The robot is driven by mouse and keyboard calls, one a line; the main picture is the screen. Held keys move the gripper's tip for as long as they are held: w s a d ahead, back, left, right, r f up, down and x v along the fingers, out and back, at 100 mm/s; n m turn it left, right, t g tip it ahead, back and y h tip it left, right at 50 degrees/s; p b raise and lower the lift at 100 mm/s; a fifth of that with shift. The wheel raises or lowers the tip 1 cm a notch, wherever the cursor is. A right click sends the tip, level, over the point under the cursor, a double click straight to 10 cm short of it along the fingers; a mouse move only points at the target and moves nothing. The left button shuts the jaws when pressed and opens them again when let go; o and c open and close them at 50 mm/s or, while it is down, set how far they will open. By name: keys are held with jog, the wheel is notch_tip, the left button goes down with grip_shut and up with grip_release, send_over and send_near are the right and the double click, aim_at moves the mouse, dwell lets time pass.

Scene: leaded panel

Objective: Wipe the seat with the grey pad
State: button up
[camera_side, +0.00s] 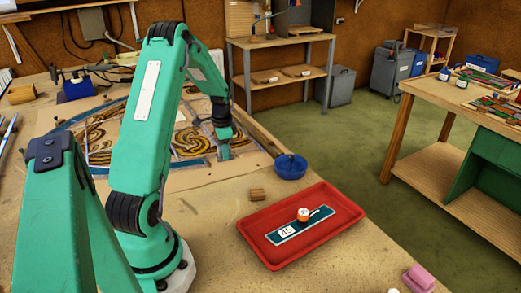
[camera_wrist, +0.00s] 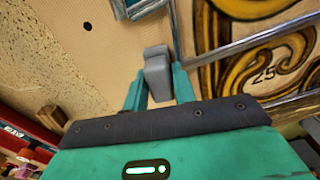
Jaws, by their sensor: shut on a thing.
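My gripper (camera_side: 224,152) is low over the right edge of the leaded panel (camera_side: 100,155). It is shut on the grey pad (camera_wrist: 157,72), which shows between the green fingers in the wrist view. The pad is at the border of a bare, pale tan area (camera_wrist: 112,50), which looks like the seat, beside a grey lead strip. Whether the pad touches the surface cannot be told. Brown and gold swirled glass marked 25 (camera_wrist: 262,75) lies to the right in the wrist view. In the side view my gripper hides the pad and most of the seat.
A red tray (camera_side: 247,222) holds a dark blue strip (camera_side: 330,217) labelled 45 and a small orange-and-white item (camera_side: 303,214). A pink block (camera_side: 419,278) lies near the front right.

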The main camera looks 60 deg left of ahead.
aim_at(239, 157)
jog(key=shift+w+d, duration=0.15)
jog(key=shift+w, duration=0.35)
jog(key=shift+w+d, duration=0.15)
jog(key=shift+w, duration=0.35)
jog(key=shift+w, duration=0.1)
jog(key=shift+w+d, duration=0.2)
jog(key=shift+w, duration=1.35)
jog(key=shift+w, duration=0.15)
jog(key=shift+w+d, duration=0.2)
jog(key=shift+w, duration=0.55)
jog(key=shift+w+d, duration=0.2)
jog(key=shift+w, duration=0.55)
jog(key=shift+s, duration=0.2)
jog(key=shift+s+a+f, duration=0.1)
jog(key=shift+s+a, duration=0.1)
jog(key=shift+s, duration=0.55)
jog(key=shift+s+a, duration=0.15)
jog(key=shift+s, duration=0.6)
jog(key=shift+s, duration=0.15)
